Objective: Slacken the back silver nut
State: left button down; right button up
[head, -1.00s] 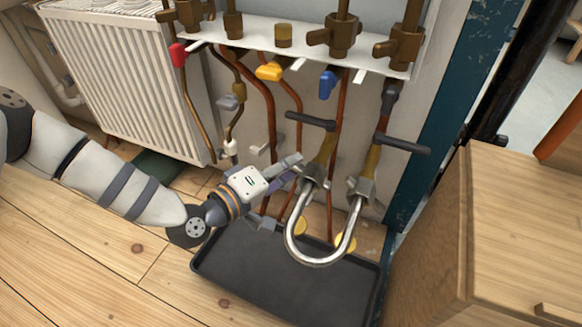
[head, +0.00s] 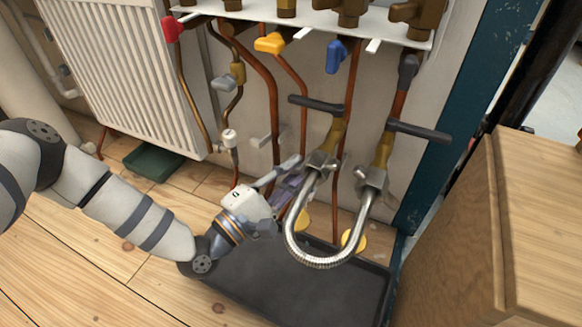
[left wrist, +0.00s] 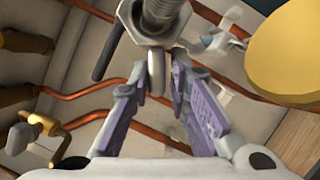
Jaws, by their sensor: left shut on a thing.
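A U-shaped braided silver hose (head: 318,262) hangs from two silver nuts under two brass valves with black lever handles. The back silver nut (head: 323,161) is the left, higher one in the head view. The other silver nut (head: 371,180) is at the right. My left gripper (head: 303,168) comes from the lower left and is shut at the back nut. In the left wrist view the back nut (left wrist: 155,20) is large at the top, with the left fingertips (left wrist: 155,76) close below it. The exact contact is partly hidden. My right gripper is out of view.
A black tray (head: 300,290) lies on the floor below the hose. A wooden cabinet (head: 450,230) stands close at the right, and a white radiator (head: 120,75) at the left. Copper pipes (head: 270,100) run behind the gripper. Open wooden floor is at the lower left.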

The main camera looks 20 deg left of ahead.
pick_arm(q)
jog(key=shift+w+d+r+n+t, duration=0.15)
jog(key=shift+d+n+t, duration=0.15)
jog(key=shift+n, duration=0.5)
jog(key=c, duration=1.6)
grip_release()
jog(key=shift+a, duration=0.1)
jog(key=shift+c, duration=0.2)
jog(key=shift+f, duration=0.25)
